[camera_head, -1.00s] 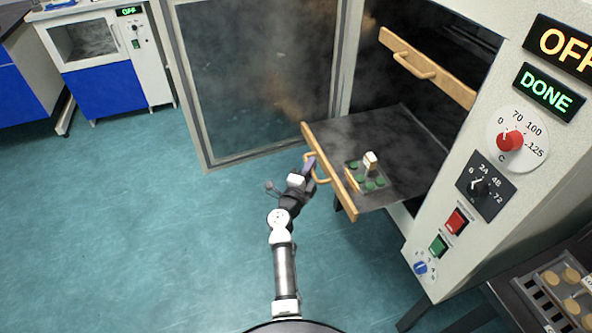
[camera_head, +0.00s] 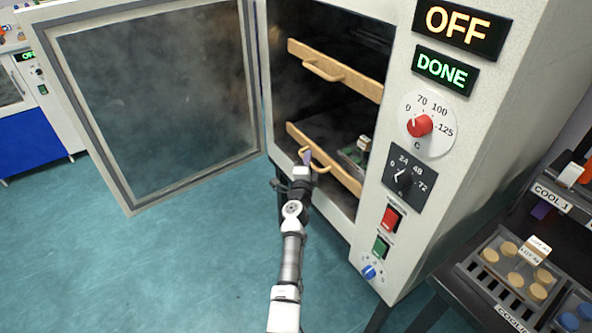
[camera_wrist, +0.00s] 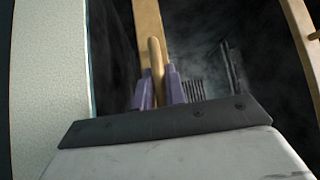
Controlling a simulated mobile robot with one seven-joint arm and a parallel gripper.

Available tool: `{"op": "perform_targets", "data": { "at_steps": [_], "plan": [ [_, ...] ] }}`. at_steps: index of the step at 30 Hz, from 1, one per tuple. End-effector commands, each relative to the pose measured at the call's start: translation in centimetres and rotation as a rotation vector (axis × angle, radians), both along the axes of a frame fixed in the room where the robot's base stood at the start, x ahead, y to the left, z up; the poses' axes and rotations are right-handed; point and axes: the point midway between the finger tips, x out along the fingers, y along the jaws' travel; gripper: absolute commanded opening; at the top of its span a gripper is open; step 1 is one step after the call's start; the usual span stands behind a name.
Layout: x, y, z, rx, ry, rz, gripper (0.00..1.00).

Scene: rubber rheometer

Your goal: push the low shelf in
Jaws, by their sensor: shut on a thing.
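The low shelf (camera_head: 336,178) is a dark tray with a wooden front bar and a wooden handle (camera_head: 318,163). It sits inside the oven, with its front bar near the plane of the opening. My gripper (camera_head: 306,160) is at this handle. In the wrist view its purple fingers (camera_wrist: 158,92) stand on both sides of the handle (camera_wrist: 156,60) and are shut on it. On the shelf is a small tray (camera_head: 352,157) with a pale labelled block (camera_head: 364,143), partly hidden behind the front bar.
The upper shelf (camera_head: 335,70) has a like bar and handle. The oven door (camera_head: 155,100) stands wide open at the left. The control panel (camera_head: 405,170) reads OFF and DONE. A rack with tan discs (camera_head: 510,275) stands at the lower right. The floor at left is clear.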

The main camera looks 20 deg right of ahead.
Motion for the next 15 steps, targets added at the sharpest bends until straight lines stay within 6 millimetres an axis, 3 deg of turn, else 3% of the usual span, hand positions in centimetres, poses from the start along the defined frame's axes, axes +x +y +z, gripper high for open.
{"op": "perform_targets", "data": {
  "at_steps": [6, 15],
  "plan": [
    [0.4, -1.6, -0.1, 0.0, -0.001, -0.003, 0.0],
    [0.5, -1.9, 0.1, 0.001, -0.002, -0.004, 0.0]
  ]
}}
